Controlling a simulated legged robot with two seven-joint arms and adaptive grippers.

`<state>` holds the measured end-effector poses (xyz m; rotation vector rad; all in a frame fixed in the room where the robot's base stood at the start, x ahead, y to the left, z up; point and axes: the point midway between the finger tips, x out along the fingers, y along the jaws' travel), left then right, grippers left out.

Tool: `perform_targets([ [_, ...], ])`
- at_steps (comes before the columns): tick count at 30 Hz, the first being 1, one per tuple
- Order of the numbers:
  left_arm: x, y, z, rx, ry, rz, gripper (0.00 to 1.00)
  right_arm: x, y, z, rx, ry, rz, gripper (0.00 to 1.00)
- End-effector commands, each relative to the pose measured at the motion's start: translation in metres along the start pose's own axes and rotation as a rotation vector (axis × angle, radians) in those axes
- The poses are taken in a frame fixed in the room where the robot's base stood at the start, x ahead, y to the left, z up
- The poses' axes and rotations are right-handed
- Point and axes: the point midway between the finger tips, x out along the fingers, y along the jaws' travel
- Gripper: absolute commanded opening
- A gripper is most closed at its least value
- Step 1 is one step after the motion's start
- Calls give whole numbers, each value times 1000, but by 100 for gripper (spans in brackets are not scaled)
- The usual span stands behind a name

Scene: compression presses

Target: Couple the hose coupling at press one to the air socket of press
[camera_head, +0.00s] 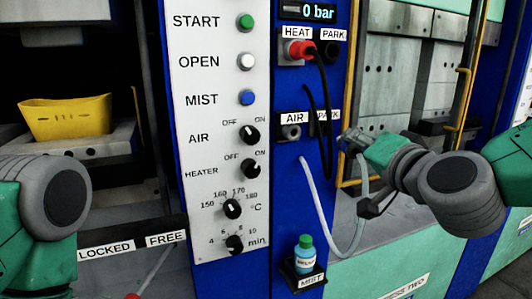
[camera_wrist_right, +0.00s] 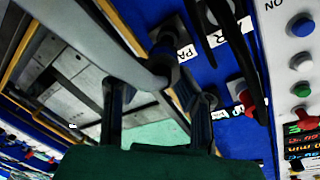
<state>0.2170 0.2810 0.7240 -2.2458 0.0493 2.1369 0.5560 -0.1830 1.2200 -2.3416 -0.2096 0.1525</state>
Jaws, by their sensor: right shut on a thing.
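The air socket (camera_head: 291,132) of the press is a grey fitting under the AIR label on the blue panel. No hose is seen in it. My right gripper (camera_head: 350,142) is just right of the lower PARK label, shut on the hose coupling, which its fingers mostly hide. In the right wrist view, the gripper (camera_wrist_right: 158,100) has its two dark fingers either side of the grey hose end, near a PARK label. The pale hose (camera_head: 327,228) hangs in a loop below the gripper. My left arm shows at the left edge; its gripper is out of view.
A red plug (camera_head: 302,50) sits at HEAT, its black cable (camera_head: 326,95) hanging close to the air socket. A yellow tray (camera_head: 66,117) lies in the press at left.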

Motion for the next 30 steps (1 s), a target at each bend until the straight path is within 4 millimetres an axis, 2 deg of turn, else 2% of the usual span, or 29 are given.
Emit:
perform_targets([
  [5,-3,0,0,0,0,0,49,-1,-3,1,-13,-4,-2,0],
  [8,-13,0,-1,0,0,0,49,-2,-13,7,-59,-19,-6,0],
  [15,-54,0,-3,0,0,0,49,-14,-43,30,-278,-71,-22,0],
  [18,-68,0,-4,0,0,0,49,-19,-50,36,-371,-86,-29,0],
  [24,-86,-1,-5,0,0,0,49,-27,-56,39,-498,-101,-39,0],
  [30,-90,-1,-5,0,0,0,49,-29,-54,40,-535,-104,-42,0],
])
